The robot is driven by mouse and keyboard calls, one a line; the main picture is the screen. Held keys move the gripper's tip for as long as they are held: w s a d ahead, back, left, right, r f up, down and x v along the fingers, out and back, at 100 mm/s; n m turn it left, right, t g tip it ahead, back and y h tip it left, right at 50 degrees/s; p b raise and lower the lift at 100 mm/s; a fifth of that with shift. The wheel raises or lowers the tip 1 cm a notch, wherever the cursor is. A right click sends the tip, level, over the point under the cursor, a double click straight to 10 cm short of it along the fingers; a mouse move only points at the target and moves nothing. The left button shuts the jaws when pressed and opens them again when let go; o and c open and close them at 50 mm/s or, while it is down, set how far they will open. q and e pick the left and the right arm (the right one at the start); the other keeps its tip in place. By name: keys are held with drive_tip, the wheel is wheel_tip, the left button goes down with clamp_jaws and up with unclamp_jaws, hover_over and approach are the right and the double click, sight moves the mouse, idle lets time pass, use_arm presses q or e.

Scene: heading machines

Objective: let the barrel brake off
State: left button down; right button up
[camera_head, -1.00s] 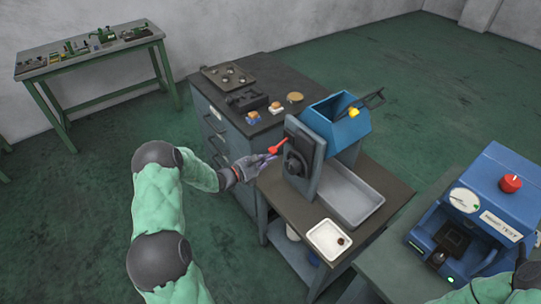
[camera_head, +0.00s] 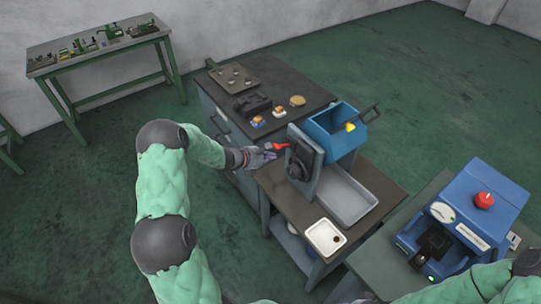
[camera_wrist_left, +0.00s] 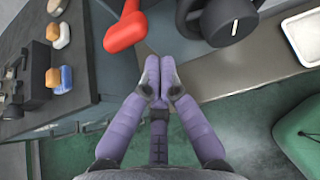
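The brake lever is a red handle (camera_head: 281,146) on the upright grey plate (camera_head: 304,158) of the barrel machine. In the left wrist view the red handle (camera_wrist_left: 126,32) lies ahead and left of my fingertips, apart from them. A black round hub (camera_wrist_left: 228,22) is to its right. My left gripper (camera_head: 272,155) is beside the plate, just below the handle. In the wrist view the purple fingertips (camera_wrist_left: 160,68) are together with nothing seen between them. The blue open barrel (camera_head: 339,133) is behind the plate. My right gripper is out of view; only green parts of that arm show.
A grey tray (camera_head: 347,196) and a small white tray (camera_head: 325,238) are on the machine's bench. A dark cabinet top (camera_head: 297,92) with small parts is behind left. A blue tester with a red button (camera_head: 484,200) stands at right.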

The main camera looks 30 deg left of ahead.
use_arm(q)
drive_tip(key=shift+r+p, duration=0.45)
drive_tip(key=shift+r, duration=0.4)
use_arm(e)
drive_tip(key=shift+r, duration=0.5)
use_arm(q)
wheel_tip(320, 180, down, 4)
drive_tip(key=s+b, duration=0.2)
drive_tip(key=b, duration=0.2)
drive_tip(key=s+a+r+p, duration=0.2)
drive_tip(key=s+a+r, duration=0.1)
drive_tip(key=s+r, duration=0.3)
drive_tip(key=shift+a+r, duration=0.15)
drive_tip(key=shift+r, duration=0.5)
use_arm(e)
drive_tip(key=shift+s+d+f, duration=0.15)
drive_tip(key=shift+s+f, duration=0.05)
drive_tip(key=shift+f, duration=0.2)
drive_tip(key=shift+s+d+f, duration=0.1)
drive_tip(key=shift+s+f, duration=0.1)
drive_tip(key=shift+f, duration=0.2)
